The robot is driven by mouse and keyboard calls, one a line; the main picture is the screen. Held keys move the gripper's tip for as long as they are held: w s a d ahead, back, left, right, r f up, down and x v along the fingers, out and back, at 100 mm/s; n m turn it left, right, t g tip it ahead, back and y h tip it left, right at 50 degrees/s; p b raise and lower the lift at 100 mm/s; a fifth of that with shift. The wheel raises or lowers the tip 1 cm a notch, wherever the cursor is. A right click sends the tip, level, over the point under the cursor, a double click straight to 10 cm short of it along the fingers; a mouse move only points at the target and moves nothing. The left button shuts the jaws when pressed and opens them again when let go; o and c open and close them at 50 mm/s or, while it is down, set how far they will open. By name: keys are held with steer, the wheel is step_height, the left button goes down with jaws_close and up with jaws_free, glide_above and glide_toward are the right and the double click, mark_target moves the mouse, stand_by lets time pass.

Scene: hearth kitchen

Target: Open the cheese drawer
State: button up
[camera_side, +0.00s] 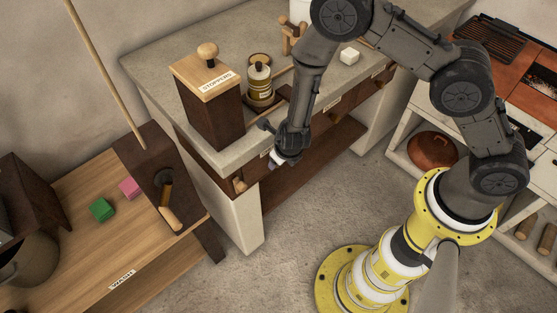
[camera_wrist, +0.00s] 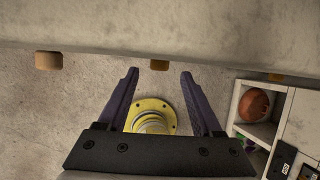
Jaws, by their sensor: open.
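The counter's dark wood drawer fronts (camera_side: 314,132) run under its stone top. Small pale labels (camera_side: 334,102) on them are too small to read, so I cannot tell which is the cheese drawer. My gripper (camera_side: 274,162) is at the front edge of the counter, pointing down, in front of the drawer row. In the wrist view my gripper (camera_wrist: 159,76) is open and empty.
A stoppers box (camera_side: 208,100) and a yellow canister (camera_side: 260,84) stand on the counter (camera_side: 160,62). A wooden side table (camera_side: 75,205) with green (camera_side: 101,209) and pink (camera_side: 129,188) blocks is at left. The floor (camera_side: 300,215) before the drawers is clear.

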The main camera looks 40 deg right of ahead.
steer(key=shift+x, duration=2.25)
jaws_close()
